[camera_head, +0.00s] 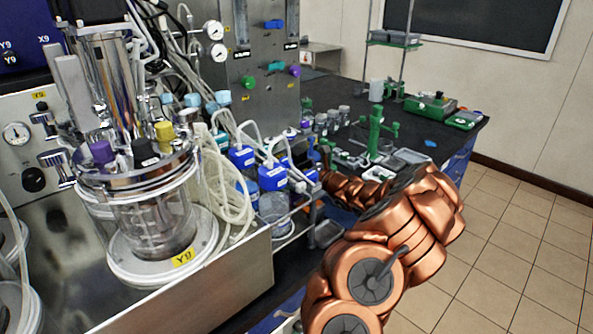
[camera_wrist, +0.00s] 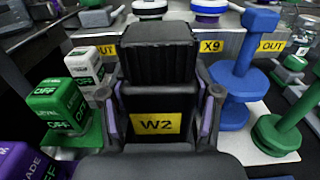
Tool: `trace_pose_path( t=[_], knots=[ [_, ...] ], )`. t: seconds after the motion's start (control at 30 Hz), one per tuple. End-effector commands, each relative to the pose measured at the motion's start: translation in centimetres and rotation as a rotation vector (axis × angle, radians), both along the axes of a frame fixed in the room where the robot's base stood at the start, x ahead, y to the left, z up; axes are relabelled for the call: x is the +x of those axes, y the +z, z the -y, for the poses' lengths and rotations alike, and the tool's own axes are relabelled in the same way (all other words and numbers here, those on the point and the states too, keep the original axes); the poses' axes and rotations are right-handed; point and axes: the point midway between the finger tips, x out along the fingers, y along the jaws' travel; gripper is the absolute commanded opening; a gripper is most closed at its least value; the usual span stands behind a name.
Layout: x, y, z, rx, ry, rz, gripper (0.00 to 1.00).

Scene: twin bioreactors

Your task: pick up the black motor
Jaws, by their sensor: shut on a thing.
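The black motor (camera_wrist: 158,52) fills the middle of the wrist view, with a ribbed black top. A yellow "W2" label (camera_wrist: 160,123) shows just below the ribbed part. My gripper (camera_wrist: 160,100) has one finger on each side of the motor and is shut on it. The motor looks upright. Its lower part is hidden by my gripper. In the head view, my arm reaches in from the lower right toward the bench, and the gripper end is mostly hidden among bottles and fittings, so the held motor cannot be made out there.
In the wrist view, a green block (camera_wrist: 60,103) and a white block (camera_wrist: 86,68) stand left, and a blue fitting (camera_wrist: 240,70) and a green fitting (camera_wrist: 285,125) stand close right. In the head view, a glass vessel (camera_head: 155,220) and blue-capped bottles (camera_head: 272,178) stand left of my arm.

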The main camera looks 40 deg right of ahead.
Motion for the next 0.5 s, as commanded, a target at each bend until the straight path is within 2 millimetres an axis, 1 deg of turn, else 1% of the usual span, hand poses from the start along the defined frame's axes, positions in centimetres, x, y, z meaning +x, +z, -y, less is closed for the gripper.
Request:
trace_pose_path(
  t=[0.03,0.3,0.5],
  knots=[
    [0.0,0.01,0.0,0.0,0.0,0.0,0.27],
    [0.0,0.03,0.0,0.0,0.0,0.001,0.0],
    [-0.01,0.11,0.02,0.0,0.0,0.002,0.0]
  ],
)
